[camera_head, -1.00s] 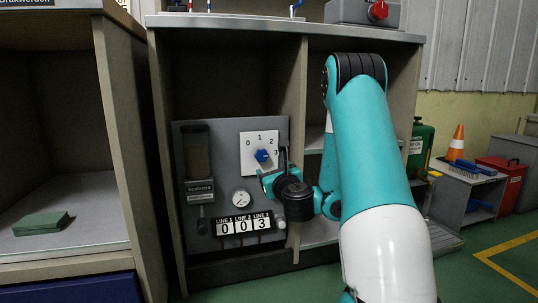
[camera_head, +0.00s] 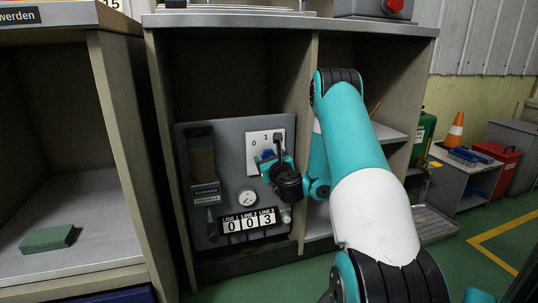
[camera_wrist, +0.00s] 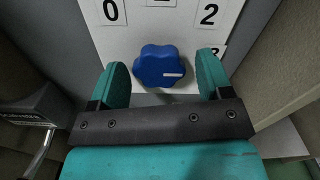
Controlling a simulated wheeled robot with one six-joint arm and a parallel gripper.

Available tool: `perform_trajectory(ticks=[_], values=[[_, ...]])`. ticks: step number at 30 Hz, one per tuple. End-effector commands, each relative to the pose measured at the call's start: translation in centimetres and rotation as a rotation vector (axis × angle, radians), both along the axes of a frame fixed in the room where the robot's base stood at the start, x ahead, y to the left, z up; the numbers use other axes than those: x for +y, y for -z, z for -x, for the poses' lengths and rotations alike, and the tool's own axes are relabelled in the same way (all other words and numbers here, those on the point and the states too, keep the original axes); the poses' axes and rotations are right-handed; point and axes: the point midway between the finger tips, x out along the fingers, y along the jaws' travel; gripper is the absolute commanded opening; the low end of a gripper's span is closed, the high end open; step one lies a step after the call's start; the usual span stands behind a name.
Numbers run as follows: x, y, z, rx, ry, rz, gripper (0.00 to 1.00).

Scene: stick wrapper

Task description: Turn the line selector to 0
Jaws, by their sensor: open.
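The line selector is a blue lobed knob (camera_head: 267,154) on a white plate (camera_head: 252,146) on a grey panel (camera_head: 190,160). In the wrist view the blue knob (camera_wrist: 158,66) has a white pointer mark aimed right, towards the partly hidden 3. The 0 (camera_wrist: 110,11) is at upper left and the 2 (camera_wrist: 208,13) at upper right; the 1 is cut off at the top. My gripper (camera_wrist: 162,72) is open, with one teal finger on each side of the knob and gaps to both. In the head view my gripper (camera_head: 268,166) partly covers the knob and plate.
Below the knob are a round gauge (camera_head: 247,197) and line counters (camera_head: 249,221) reading 0, 0, 3. The panel stands inside a cabinet bay, close to its right divider (camera_head: 301,130). A green block (camera_head: 47,238) lies on the left shelf.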

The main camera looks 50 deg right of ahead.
Motion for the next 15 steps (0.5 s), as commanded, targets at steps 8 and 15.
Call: perform_trajectory(ticks=[8,15], values=[[-0.07,0.03,0.04,0.000,0.001,0.000,0.49],[-0.11,0.03,0.09,0.000,0.001,0.000,0.23]])
